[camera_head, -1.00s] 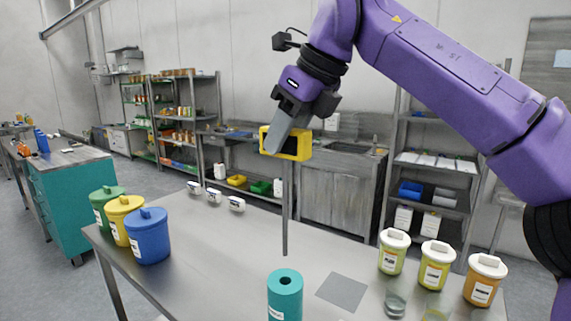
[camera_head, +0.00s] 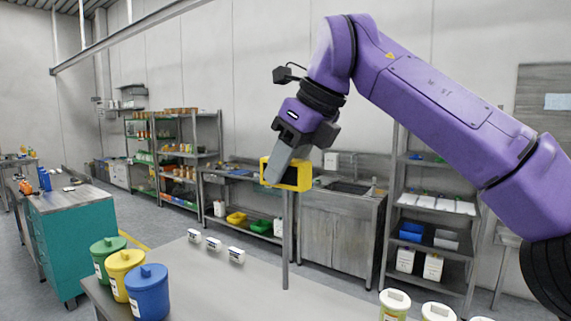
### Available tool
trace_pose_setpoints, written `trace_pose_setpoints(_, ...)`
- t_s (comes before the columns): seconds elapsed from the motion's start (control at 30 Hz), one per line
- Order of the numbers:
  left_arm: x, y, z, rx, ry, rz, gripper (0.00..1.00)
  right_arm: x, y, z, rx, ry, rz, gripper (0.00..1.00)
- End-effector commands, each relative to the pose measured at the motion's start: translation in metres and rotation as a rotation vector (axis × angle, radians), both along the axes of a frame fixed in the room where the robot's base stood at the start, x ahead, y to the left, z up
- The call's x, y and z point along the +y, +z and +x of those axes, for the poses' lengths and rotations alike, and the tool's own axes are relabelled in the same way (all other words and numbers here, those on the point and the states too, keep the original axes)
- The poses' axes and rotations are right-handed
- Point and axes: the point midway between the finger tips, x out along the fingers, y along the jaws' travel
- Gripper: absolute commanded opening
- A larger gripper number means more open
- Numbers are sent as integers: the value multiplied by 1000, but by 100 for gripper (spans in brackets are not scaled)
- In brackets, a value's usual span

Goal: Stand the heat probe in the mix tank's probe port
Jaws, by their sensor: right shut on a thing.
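The heat probe has a yellow housing (camera_head: 305,176) with a dark face and a long thin grey rod (camera_head: 285,245) hanging straight down. My right gripper (camera_head: 275,175) is shut on the housing and holds the probe upright, above the table. The rod's lower tip appears in front of the bare table top, and nothing surrounds it. No mix tank or probe port shows in view now. My left gripper is not in view.
The grey table (camera_head: 225,290) has green (camera_head: 108,255), yellow (camera_head: 122,272) and blue (camera_head: 147,295) lidded tubs at left. Several small white labelled blocks (camera_head: 214,244) lie along its back edge. Pale-lidded jars (camera_head: 394,303) stand at the lower right. The table's middle is clear.

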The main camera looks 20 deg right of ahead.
Motion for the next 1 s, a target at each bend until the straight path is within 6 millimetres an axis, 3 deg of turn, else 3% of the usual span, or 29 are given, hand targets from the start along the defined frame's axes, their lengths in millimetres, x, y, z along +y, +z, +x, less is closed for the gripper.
trace_pose_setpoints(0.1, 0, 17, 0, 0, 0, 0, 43, 0, 17, 0, -1, 0, 1, 0)
trace_pose_setpoints(1.0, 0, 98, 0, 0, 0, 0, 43, 0, 99, 0, -1, 1, 0, 0)
